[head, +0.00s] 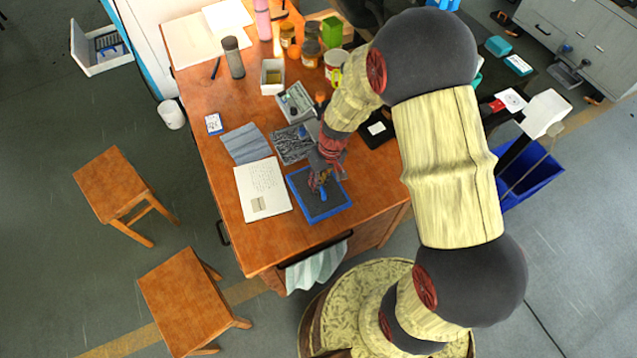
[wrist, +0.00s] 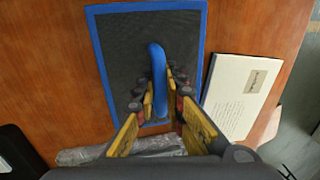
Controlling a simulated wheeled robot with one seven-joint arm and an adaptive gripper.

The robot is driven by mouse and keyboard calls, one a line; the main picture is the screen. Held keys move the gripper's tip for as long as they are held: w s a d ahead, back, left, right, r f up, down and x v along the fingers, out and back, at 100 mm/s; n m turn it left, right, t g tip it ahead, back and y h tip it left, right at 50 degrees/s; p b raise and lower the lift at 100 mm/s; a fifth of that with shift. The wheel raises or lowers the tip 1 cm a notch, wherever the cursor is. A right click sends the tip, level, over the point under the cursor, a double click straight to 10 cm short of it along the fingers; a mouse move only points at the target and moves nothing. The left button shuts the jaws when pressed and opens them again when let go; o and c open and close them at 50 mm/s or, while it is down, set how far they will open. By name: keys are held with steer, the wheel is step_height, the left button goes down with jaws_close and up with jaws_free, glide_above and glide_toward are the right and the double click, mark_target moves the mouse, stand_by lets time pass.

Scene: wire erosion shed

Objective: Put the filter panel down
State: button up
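The filter panel (head: 334,202) is a dark grey mesh square in a blue frame, with a blue loop handle in its middle. It is over the front part of the wooden desk, level or nearly so. I cannot tell whether its underside touches the desktop. In the wrist view the panel (wrist: 118,45) fills the upper middle. My gripper (wrist: 161,88) has one finger on each side of the blue handle, with no clear gap, and looks shut on it. In the head view my gripper (head: 319,178) is above the panel, partly hiding it.
A striped cloth (head: 316,268) hangs at the desk's front. Jars, a bottle (head: 233,58) and papers crowd the back. Two stools (head: 185,295) stand left.

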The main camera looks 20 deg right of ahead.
steer(key=o, duration=0.4)
steer(key=shift+r, duration=0.1)
